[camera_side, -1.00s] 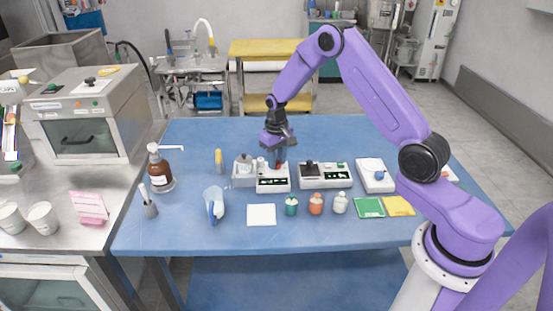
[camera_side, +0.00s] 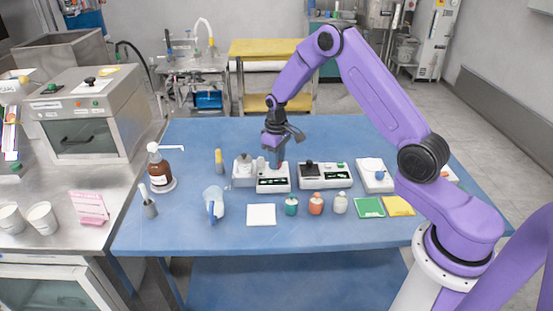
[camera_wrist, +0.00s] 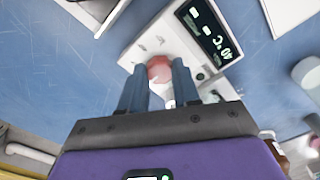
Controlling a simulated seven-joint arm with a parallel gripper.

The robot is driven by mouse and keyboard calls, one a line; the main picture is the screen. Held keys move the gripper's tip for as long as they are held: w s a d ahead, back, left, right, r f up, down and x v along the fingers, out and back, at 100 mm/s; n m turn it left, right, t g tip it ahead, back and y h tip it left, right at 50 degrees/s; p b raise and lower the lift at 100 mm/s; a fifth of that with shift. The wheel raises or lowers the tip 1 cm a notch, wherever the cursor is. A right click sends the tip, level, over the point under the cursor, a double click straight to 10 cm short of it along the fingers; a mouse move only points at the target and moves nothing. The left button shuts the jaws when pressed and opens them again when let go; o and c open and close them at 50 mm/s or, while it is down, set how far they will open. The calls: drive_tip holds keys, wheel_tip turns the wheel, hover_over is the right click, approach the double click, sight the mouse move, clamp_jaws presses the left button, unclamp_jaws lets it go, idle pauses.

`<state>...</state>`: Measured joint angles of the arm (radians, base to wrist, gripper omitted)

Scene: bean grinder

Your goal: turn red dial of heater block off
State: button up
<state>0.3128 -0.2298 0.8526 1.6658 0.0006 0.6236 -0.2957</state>
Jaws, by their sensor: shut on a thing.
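The heater block is a white unit with a dark display; it stands mid-table in the side view (camera_side: 273,186) and fills the upper middle of the wrist view (camera_wrist: 148,41). Its display (camera_wrist: 208,30) shows 40 °C. The red dial (camera_wrist: 160,69) is on its top face, between my two blue fingertips. My gripper (camera_wrist: 157,70) is shut on the dial, one finger on each side. In the side view my gripper (camera_side: 276,161) points down over the block, and the dial is hidden there.
A white device with a black knob (camera_side: 326,175) stands close right of the block. A grey-topped device (camera_side: 244,170) is close left. The blue table behind is clear.

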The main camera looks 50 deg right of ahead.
drive_tip(key=o, duration=1.1)
drive_tip(key=shift+c, duration=0.2)
wheel_tip(320, 180, up, 18)
drive_tip(key=shift+f, duration=0.25)
